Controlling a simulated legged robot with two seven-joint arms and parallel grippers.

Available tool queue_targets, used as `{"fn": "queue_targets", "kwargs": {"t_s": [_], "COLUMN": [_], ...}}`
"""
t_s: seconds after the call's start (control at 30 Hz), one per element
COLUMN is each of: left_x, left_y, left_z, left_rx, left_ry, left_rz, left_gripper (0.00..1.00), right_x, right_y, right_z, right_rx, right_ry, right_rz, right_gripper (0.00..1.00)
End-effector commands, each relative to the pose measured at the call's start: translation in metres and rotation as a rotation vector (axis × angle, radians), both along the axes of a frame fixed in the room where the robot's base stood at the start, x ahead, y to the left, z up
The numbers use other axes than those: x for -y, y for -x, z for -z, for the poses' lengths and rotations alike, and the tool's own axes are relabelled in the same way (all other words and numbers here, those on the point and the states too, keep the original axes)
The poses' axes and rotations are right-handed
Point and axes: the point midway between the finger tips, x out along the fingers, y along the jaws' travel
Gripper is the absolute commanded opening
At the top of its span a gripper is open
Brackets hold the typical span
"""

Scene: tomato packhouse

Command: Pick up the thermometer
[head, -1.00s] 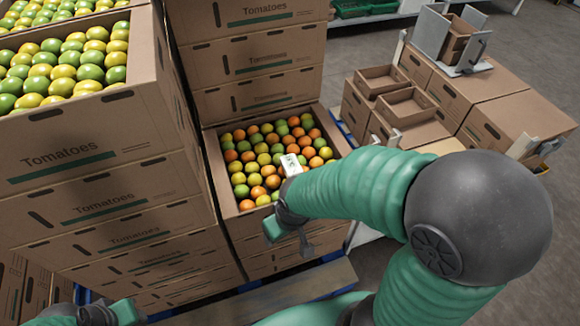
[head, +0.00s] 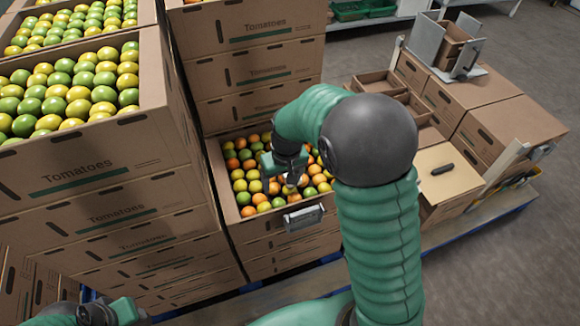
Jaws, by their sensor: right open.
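My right gripper (head: 280,179) is open, pointing down just above the tomatoes (head: 247,185) in the middle crate (head: 223,190). A small white device with dark marks, likely the thermometer, lay on these tomatoes a second ago; my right gripper and forearm now cover that spot, so I cannot make it out. A small grey box-like thing (head: 304,217) shows at the crate's front rim; I cannot tell what it is. My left gripper (head: 112,313) is low at the left, only partly in view, away from the tomatoes.
Tall stacks of tomato cartons (head: 80,170) stand close at left, and another stack (head: 250,70) stands behind the crate. Brown cartons (head: 508,128) with small trays and a grey stand (head: 448,45) are at right. Floor is open at far right.

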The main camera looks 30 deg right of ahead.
Motion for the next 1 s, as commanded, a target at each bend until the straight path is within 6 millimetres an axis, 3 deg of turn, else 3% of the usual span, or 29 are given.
{"fn": "queue_targets", "kwargs": {"t_s": [0.03, 0.1, 0.2, 0.3, 0.37, 0.7, 1.0], "left_x": [0.0, 0.0, 0.0, 0.0, 0.0, 0.0, 0.0], "left_y": [0.0, 0.0, 0.0, 0.0, 0.0, 0.0, 0.0], "left_z": [-0.028, -0.041, -0.05, -0.051, -0.05, -0.059, -0.071], "left_rx": [0.0, 0.0, 0.0, -0.001, -0.001, -0.001, -0.001], "left_ry": [0.0, 0.0, 0.0, 0.0, 0.0, 0.0, 0.0], "left_rz": [0.0, 0.0, 0.0, 0.0, 0.0, 0.0, 0.0], "left_gripper": [0.36, 0.36, 0.36, 0.36, 0.36, 0.36, 0.36], "right_x": [0.023, 0.047, 0.071, 0.079, 0.08, 0.082, 0.086], "right_y": [-0.024, -0.049, -0.07, -0.078, -0.079, -0.089, -0.087], "right_z": [-0.023, -0.032, -0.038, -0.035, -0.027, 0.058, 0.095], "right_rx": [-0.015, -0.029, -0.039, -0.043, -0.044, -0.045, -0.042], "right_ry": [0.004, 0.006, 0.012, 0.015, 0.015, 0.015, 0.015], "right_rz": [0.028, 0.05, 0.059, 0.059, 0.057, 0.058, 0.059], "right_gripper": [0.75, 0.75, 0.75, 0.75, 0.75, 0.75, 0.75]}}
